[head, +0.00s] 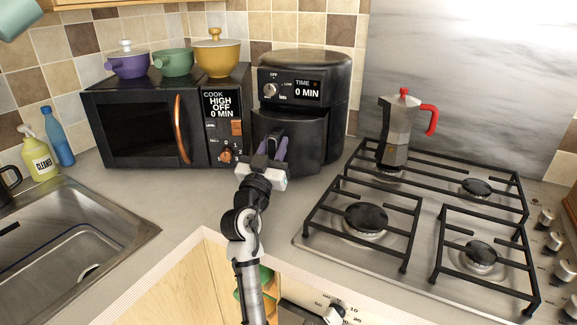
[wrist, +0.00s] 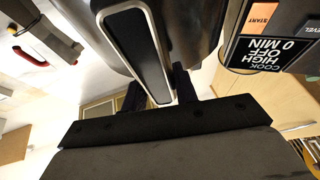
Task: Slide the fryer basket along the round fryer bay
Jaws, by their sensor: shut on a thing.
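The black air fryer (head: 318,62) stands on the counter, with its dial and "TIME 0 MIN" label on the upper front. The fryer basket (head: 308,137) sits in the lower part of the fryer, in the round bay, its front facing me. I cannot tell exactly how far it sticks out. My gripper (head: 271,148) is at the basket's front and shut on its handle, one finger on each side. In the wrist view the silver-edged dark handle (wrist: 134,38) extends toward my gripper's fingers (wrist: 158,92). The bay's inside is hidden.
A black microwave (head: 140,128) stands close at the left of the fryer, with colored pots (head: 217,55) on top. The stove (head: 425,205) with a moka pot (head: 397,130) is at the right. A sink (head: 75,240) is at the left. Counter in front is clear.

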